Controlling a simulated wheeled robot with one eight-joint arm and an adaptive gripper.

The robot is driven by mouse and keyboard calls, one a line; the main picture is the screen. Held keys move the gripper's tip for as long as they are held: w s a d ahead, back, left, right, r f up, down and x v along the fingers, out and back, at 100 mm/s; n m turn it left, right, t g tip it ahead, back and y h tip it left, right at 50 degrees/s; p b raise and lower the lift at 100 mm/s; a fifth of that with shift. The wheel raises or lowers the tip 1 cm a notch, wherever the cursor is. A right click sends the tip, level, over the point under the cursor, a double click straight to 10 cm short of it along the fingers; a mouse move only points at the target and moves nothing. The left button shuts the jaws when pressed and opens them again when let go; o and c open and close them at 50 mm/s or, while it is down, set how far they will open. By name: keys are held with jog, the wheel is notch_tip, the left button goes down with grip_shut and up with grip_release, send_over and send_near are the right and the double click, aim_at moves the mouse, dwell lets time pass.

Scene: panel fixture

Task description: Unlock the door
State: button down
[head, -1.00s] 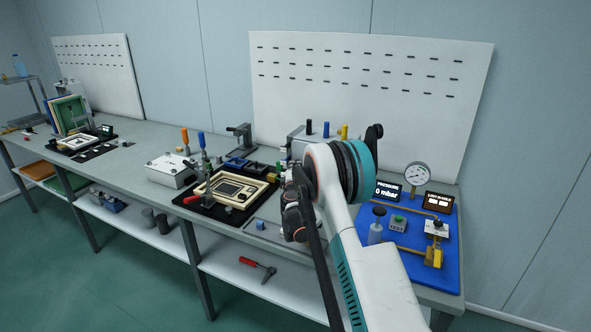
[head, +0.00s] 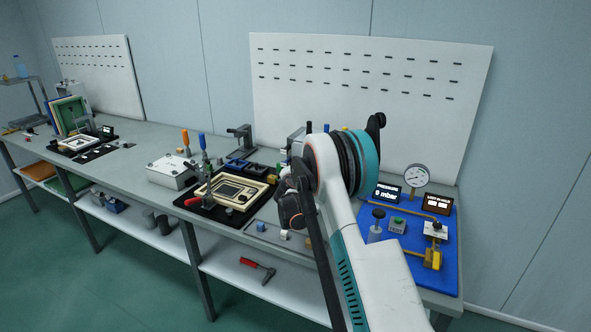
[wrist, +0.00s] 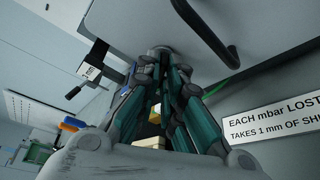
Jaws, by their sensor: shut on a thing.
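In the wrist view my gripper (wrist: 162,62) points at a pale grey panel (wrist: 135,22), which looks like the door. Its fingertips are together at a small round grey part (wrist: 164,49) on the panel, likely the lock. My gripper is shut on it, and the fingers hide most of it. A black bar handle (wrist: 212,35) is on the panel, right of the fingertips and apart from them. In the head view my arm covers the fingertips and most of the grey box (head: 297,140) behind it.
A black clamp-like fixture (wrist: 97,68) stands left of my fingers; a label (wrist: 275,120) is at right. In the head view a framed device (head: 238,190) lies left of my arm. A blue board (head: 412,268) with a gauge (head: 416,176) is at right.

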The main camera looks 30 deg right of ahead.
jog(key=n+g, duration=0.1)
jog(key=n, duration=0.1)
jog(key=n+g+h+p, duration=0.1)
jog(key=n+g, duration=0.1)
jog(key=n, duration=0.1)
jog(key=n+g+h, duration=0.1)
jog(key=n+g, duration=0.1)
jog(key=n, duration=0.1)
jog(key=shift+w+a+r, duration=0.2)
jog(key=shift+w+a, duration=0.05)
jog(key=shift+w, duration=0.1)
jog(key=shift+n, duration=0.3)
dwell(0.4)
jog(key=c, duration=1.7)
grip_release()
jog(key=v, duration=1.2)
jog(key=shift+a, duration=0.1)
jog(key=shift+f, duration=0.1)
